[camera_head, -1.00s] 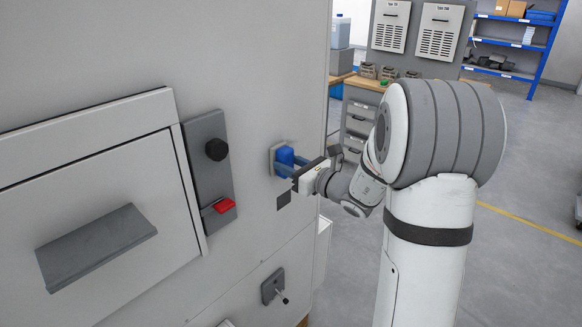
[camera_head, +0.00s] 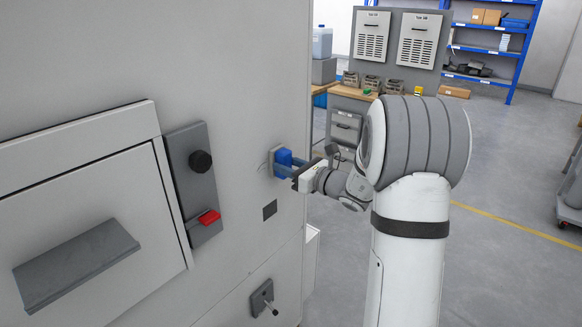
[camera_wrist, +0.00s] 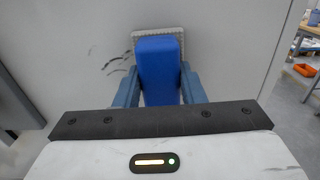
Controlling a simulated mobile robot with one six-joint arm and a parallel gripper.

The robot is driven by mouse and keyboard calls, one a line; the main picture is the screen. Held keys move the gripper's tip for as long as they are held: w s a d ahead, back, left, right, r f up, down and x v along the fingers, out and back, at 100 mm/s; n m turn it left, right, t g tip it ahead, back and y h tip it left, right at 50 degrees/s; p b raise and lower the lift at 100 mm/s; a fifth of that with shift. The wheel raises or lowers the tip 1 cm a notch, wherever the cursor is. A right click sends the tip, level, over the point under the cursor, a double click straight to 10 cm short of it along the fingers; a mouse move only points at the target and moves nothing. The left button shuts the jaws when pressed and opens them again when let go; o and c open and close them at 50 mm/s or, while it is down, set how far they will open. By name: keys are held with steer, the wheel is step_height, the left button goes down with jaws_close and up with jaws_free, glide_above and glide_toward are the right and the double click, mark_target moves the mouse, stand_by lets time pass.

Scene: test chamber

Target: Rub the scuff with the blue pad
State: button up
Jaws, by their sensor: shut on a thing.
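The blue pad (camera_wrist: 158,68) is a blue block with a pale grey backing that faces the cabinet's side panel. It also shows in the head view (camera_head: 283,157). My gripper (camera_wrist: 160,88) is shut on the block, with one blue-grey finger on each side; in the head view my gripper (camera_head: 284,165) reaches the panel from the right. The backing is at or very near the panel; contact cannot be told for sure. The scuff (camera_wrist: 113,62) shows as several dark, curved streaks just left of the pad. Any part of it behind the pad is hidden.
The cabinet panel (camera_head: 240,100) carries a dark square (camera_head: 270,210) below the pad and a lever (camera_head: 264,298) lower down. A grey strip with a black knob (camera_head: 200,161) and red switch (camera_head: 209,217) stands left. A workbench (camera_head: 350,94) stands behind; floor is open at right.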

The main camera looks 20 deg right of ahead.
steer(key=shift+w+d+f, duration=0.1)
steer(key=shift+w+d, duration=0.6)
steer(key=shift+d, duration=0.35)
steer(key=shift+a, duration=0.1)
